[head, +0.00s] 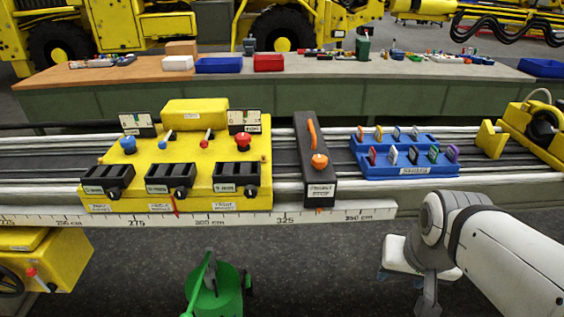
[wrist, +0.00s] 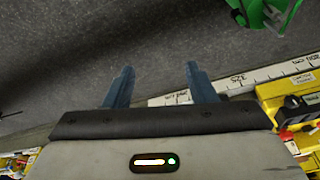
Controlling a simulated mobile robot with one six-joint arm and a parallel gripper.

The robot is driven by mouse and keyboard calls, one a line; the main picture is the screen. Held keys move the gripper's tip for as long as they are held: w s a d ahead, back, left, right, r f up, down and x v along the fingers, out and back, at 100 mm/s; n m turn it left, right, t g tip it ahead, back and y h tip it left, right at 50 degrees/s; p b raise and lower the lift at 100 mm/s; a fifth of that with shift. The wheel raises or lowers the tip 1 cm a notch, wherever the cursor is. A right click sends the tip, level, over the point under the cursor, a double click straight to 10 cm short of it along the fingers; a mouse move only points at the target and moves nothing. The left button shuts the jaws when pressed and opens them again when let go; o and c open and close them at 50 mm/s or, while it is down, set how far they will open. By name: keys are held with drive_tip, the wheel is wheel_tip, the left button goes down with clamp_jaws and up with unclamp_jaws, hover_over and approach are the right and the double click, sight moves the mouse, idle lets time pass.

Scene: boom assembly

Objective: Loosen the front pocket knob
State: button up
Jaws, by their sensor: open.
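A yellow block (head: 190,150) sits on the rail bench, left of centre in the head view. Three black pockets line its front, each with a dark round knob. The right pocket's knob (head: 251,191) has a small label (head: 224,206) below that appears to read front pocket. Part of the yellow block (wrist: 277,91) shows at the right edge of the wrist view. My gripper (wrist: 157,70) is open and empty, its two blue fingers over grey floor. In the head view it hangs at the lower right, in front of the bench and well right of the knob.
A dark upright block with an orange handle (head: 319,160) stands right of the yellow block. A blue tray (head: 410,171) with coloured pieces lies further right. A white ruler (head: 350,212) runs along the front edge. A green object (head: 215,290) stands on the floor in front.

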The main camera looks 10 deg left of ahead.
drive_tip(key=shift+o, duration=0.7)
drive_tip(key=w+a+f+m+t+y+b, duration=0.1)
drive_tip(key=w+a+f+m+t+b, duration=0.1)
drive_tip(key=w+a+f+b, duration=0.2)
drive_tip(key=w+a, duration=0.2)
drive_tip(key=shift+w+a+m, duration=0.3)
drive_tip(key=shift+w+a, duration=0.05)
drive_tip(key=shift+a, duration=0.05)
drive_tip(key=m+t+y+b, duration=0.5)
drive_tip(key=m+t+b, duration=0.7)
drive_tip(key=m+b, duration=0.6)
approach(251, 194)
drive_tip(key=w+m+p, duration=0.2)
drive_tip(key=x, duration=0.7)
drive_tip(key=shift+w+a, duration=0.25)
drive_tip(key=shift+a, duration=0.15)
drive_tip(key=shift+c, duration=0.6)
